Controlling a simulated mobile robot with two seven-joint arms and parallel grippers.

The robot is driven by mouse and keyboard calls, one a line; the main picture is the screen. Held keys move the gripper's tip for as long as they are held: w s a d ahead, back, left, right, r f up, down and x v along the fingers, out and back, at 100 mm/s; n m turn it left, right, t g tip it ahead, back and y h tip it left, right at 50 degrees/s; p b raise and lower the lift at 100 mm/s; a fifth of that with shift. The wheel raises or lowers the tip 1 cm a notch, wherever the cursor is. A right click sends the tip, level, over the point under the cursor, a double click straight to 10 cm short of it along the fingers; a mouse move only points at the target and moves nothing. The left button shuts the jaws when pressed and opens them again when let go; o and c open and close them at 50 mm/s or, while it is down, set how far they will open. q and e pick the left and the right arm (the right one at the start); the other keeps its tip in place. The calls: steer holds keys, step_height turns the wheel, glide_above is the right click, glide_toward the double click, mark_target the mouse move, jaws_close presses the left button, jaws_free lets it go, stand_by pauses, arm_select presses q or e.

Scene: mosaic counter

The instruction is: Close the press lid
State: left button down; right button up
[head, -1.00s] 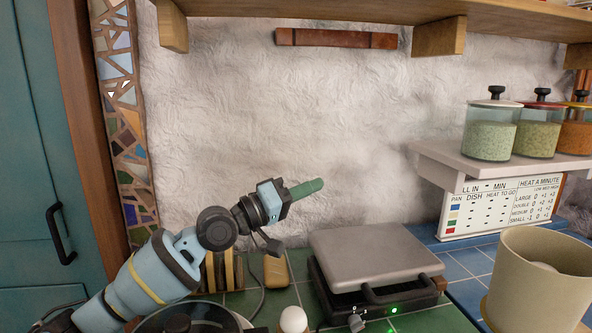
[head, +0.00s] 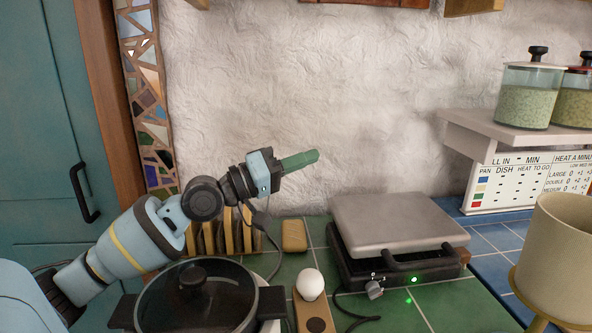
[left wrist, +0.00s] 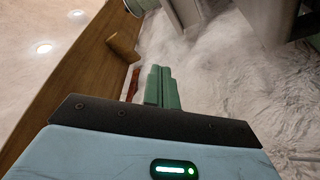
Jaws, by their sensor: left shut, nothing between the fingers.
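The press has a flat grey metal lid (head: 395,222) and a dark base (head: 400,268) with a black front handle (head: 415,257). The lid lies down over the base on the green tiled counter, and a green light glows on the front. My left gripper (head: 300,161) is shut and empty, with its green fingers held in the air up and to the left of the press, apart from the lid. The fingers also show in the left wrist view (left wrist: 161,88), pointing toward the wall and shelf. My right gripper is not in view.
A lidded pan (head: 197,298) stands at the front left, with an egg (head: 310,284) on a wooden holder beside it. A beige canister (head: 565,255) stands at the right. Glass jars (head: 528,93) sit on a small white shelf. Air above the press is clear.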

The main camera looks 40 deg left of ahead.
arm_select(q)
steer(key=shift+b+v, duration=0.5)
steer(key=shift+v, duration=0.55)
